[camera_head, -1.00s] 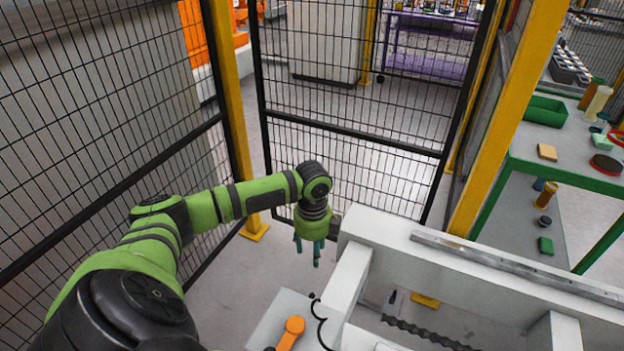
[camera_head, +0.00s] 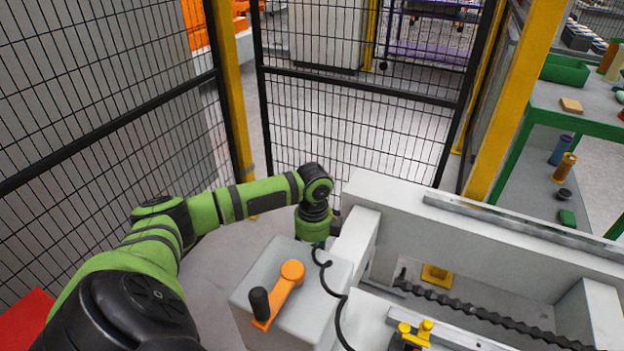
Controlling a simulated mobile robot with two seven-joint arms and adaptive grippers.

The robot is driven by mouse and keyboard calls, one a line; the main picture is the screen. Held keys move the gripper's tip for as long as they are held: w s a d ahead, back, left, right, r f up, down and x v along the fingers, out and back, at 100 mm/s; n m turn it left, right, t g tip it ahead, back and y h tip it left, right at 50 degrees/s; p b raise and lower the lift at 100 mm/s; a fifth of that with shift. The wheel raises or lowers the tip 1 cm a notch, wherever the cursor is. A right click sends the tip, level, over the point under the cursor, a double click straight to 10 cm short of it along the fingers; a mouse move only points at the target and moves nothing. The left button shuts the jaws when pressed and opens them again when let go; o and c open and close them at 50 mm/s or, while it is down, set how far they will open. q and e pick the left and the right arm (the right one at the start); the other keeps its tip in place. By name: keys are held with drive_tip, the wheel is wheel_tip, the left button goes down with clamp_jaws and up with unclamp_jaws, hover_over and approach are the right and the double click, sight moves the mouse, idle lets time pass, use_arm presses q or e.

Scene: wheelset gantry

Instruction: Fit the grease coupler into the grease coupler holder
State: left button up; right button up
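My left gripper (camera_head: 316,238) hangs down at the far edge of a grey box, beside the end of the white frame. Its fingers are hidden behind the box, so I cannot tell whether they are open or hold anything. A thin black hose (camera_head: 341,302) loops up near the gripper and runs down the right side of the box. I cannot make out a grease coupler on it. A small black part with yellow knobs (camera_head: 415,333) is cut off at the bottom edge; I cannot tell whether it is the holder. My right gripper is not in view.
The grey box (camera_head: 248,290) carries an orange crank (camera_head: 283,290) with a black knob. The white frame (camera_head: 400,208) encloses a dark wavy bar (camera_head: 480,320). Mesh fencing (camera_head: 350,130) and yellow posts stand behind. A green-edged table (camera_head: 572,122) is at right.

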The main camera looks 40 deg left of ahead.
use_arm(q)
wheel_tip(320, 180, down, 2)
drive_tip(key=shift+s+f, duration=0.15)
drive_tip(key=f, duration=0.4)
drive_tip(key=shift+s+f+b, duration=0.2)
drive_tip(key=shift+f+b, duration=0.15)
drive_tip(key=shift+b, duration=0.05)
drive_tip(key=shift+r, duration=0.1)
clamp_jaws()
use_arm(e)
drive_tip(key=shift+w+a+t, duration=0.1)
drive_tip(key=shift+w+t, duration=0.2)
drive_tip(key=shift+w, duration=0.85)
